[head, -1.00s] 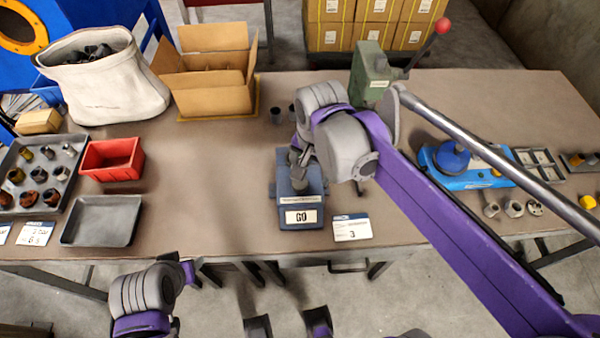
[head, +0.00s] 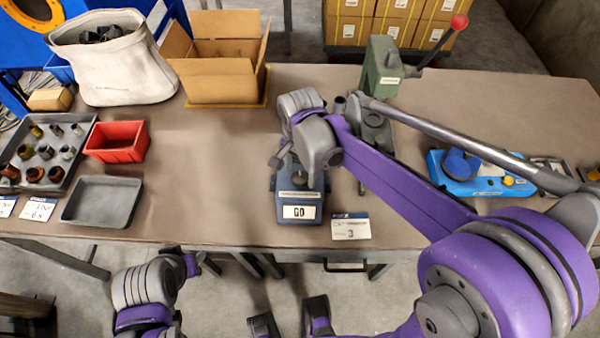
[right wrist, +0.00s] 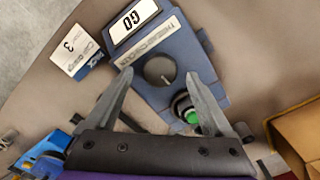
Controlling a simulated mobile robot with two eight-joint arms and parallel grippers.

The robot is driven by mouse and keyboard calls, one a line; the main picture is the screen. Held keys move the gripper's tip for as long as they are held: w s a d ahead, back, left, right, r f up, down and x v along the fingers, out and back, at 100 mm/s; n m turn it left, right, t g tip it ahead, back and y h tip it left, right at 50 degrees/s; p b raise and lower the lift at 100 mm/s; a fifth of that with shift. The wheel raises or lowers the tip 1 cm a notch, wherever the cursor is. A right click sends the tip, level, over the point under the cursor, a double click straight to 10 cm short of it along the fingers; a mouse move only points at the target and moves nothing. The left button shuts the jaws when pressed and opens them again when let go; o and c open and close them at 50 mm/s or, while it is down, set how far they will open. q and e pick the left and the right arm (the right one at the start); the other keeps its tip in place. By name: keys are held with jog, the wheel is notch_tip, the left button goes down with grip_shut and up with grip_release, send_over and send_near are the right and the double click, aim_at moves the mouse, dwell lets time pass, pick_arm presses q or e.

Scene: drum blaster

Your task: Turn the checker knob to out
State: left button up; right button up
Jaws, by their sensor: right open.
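The checker (head: 298,207) is a blue box on the table, with a lit display at its front. In the right wrist view the checker (right wrist: 165,55) shows the display (right wrist: 135,20) reading GO, and a dark round knob (right wrist: 160,70) with a line across it. A dark cylinder with a green top (right wrist: 191,114) stands beside the knob. Only part of my left arm shows.
A card marked 3 (head: 351,227) lies right of the checker. A green press (head: 383,68) with a red-balled lever stands behind. A red bin (head: 118,141), a grey tray (head: 102,203) and a cardboard box (head: 215,75) are to the left. The table between is clear.

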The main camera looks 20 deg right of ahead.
jog(key=shift+f, duration=0.75)
jog(key=c, duration=1.4)
grip_shut()
